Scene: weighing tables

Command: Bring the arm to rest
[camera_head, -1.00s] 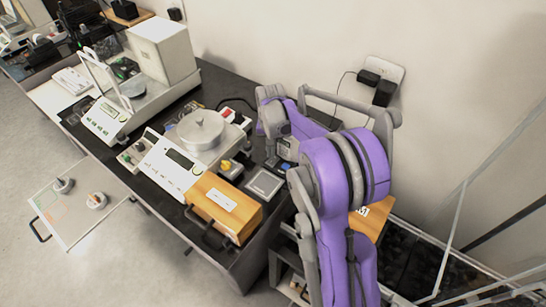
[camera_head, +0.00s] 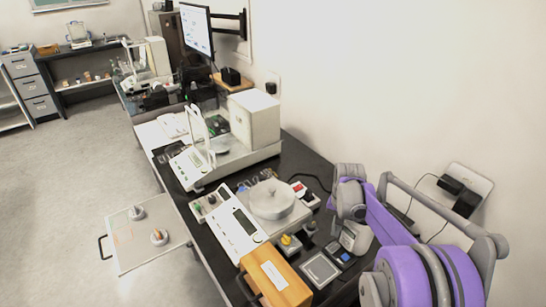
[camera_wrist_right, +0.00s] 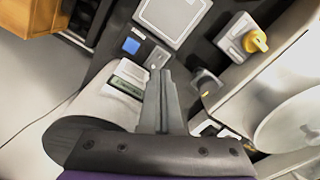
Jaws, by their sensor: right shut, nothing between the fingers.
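My right arm, purple and grey, reaches in from the lower right of the head view. Its wrist hangs over the right part of the dark weighing table, and the right gripper (camera_head: 350,214) points down beside the balance with the round metal pan (camera_head: 271,199). In the wrist view the right gripper (camera_wrist_right: 162,74) shows its dark fingers together with nothing between them. They are above a small grey device with a display (camera_wrist_right: 128,80); contact cannot be told. My left gripper is not in view.
A wooden box (camera_head: 275,277) and a flat square plate (camera_head: 320,270) are near the front. A small yellow-knobbed part (camera_head: 288,241) stands beside the pan balance. A draft-shield balance (camera_head: 215,155) is farther left. The wall with a socket is close behind the arm.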

